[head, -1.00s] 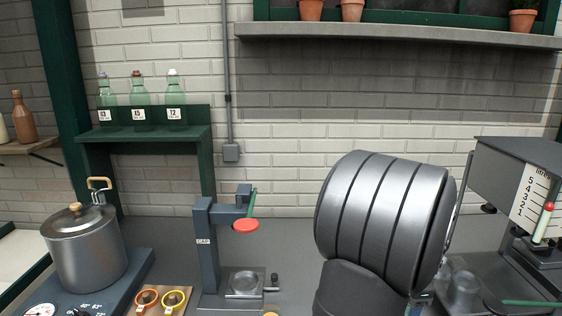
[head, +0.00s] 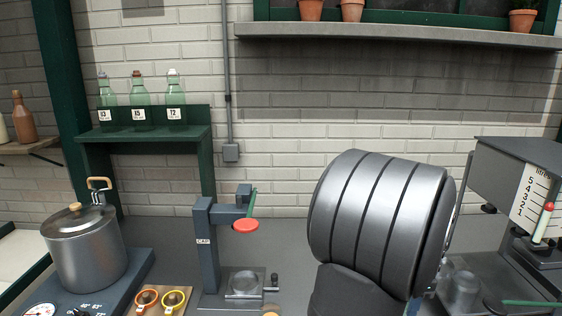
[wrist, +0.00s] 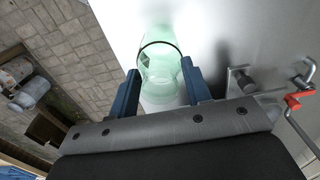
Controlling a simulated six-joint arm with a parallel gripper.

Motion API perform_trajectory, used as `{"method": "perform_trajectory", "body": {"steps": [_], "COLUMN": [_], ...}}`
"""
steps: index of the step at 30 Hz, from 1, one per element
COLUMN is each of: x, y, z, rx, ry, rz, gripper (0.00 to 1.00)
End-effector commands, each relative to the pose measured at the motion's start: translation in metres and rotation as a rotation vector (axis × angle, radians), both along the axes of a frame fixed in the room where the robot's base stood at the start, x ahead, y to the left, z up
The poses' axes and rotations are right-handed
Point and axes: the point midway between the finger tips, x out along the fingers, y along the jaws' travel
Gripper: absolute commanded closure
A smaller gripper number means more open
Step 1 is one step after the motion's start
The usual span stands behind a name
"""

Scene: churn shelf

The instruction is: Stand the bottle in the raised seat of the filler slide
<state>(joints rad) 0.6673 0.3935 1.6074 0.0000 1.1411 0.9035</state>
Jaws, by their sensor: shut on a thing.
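My gripper (wrist: 160,82) shows in the wrist view with its two blue fingers on either side of a clear green glass bottle (wrist: 158,62). It is shut on the bottle, which has a dark ring around it. In the head view my grey arm hides the gripper. The filler (head: 525,165) stands at the right, with a numbered white scale and a red-tipped pointer. A greyish, see-through round shape (head: 461,288) shows low beside my arm; I cannot tell whether it is the raised seat or the bottle. The slide is mostly hidden.
A capping stand (head: 207,245) with a red disc stands left of my arm. A lidded pot (head: 85,250) is at the far left. Several bottles stand on a green shelf (head: 150,133). A red crank (wrist: 299,97) shows at the wrist view's right. Bare counter lies behind the stand.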

Motion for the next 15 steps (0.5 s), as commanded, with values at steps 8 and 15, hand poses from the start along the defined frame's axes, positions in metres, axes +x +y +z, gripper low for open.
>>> {"method": "perform_trajectory", "body": {"steps": [8, 15], "x": [0.0, 0.0001], "y": [0.0, -0.0001], "z": [0.0089, 0.0088], "rx": [0.0, 0.0], "ry": [0.0, -0.001], "rz": [0.0, 0.0], "gripper": [0.96, 0.96]}}
